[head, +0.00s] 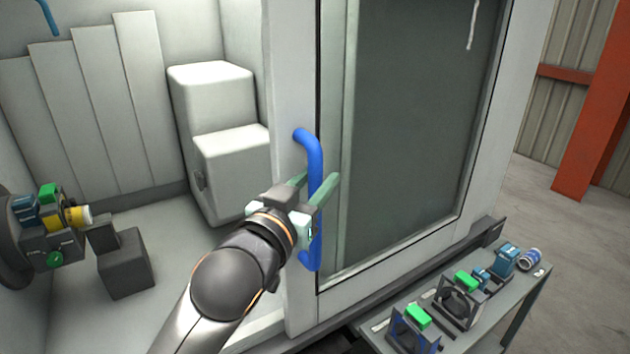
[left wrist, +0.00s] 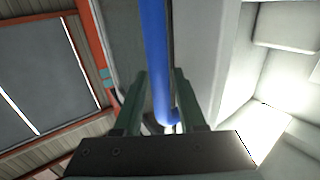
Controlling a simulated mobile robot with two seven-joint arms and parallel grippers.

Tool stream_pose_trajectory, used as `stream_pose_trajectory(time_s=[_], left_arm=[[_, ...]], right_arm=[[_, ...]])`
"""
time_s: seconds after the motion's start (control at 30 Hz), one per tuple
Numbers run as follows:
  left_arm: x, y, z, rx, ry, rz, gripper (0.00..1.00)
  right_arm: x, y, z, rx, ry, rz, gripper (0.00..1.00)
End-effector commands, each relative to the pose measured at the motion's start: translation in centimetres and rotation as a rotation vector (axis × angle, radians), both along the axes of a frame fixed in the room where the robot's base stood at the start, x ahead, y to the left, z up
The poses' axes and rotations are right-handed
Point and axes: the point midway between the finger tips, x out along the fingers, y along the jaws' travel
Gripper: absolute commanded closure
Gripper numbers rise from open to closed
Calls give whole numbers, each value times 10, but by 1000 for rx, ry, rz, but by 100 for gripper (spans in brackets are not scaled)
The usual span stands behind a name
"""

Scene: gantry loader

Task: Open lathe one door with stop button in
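The lathe door (head: 292,100) has a pale frame and a large dark window (head: 415,120). It stands at the middle right of the head view, with the machine's interior open to its left. A blue bar handle (head: 317,160) runs upright on the door's left edge; it also shows in the left wrist view (left wrist: 154,45). My left gripper (head: 318,182) is at the handle, its green fingers on either side of the bar. The fingers look apart, with some gap around the bar; contact is unclear. I see no stop button. My right gripper is out of view.
Inside the machine are a chuck with coloured parts (head: 50,225), a grey block (head: 125,263) and pale stepped boxes (head: 215,130). A narrow bench (head: 535,290) with several small fixtures stands at lower right. An orange-red column (head: 590,130) rises beyond open floor.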

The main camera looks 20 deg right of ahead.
Motion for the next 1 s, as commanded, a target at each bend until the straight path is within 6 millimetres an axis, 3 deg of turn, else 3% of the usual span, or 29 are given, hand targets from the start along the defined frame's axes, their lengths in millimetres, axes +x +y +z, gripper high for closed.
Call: stream_pose_trajectory(time_s=[0.37,1.0], left_arm=[[-7,6,-1,-1,0,0,60],[-86,73,-1,-1,-1,0,60]], right_arm=[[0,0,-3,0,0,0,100],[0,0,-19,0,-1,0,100]])
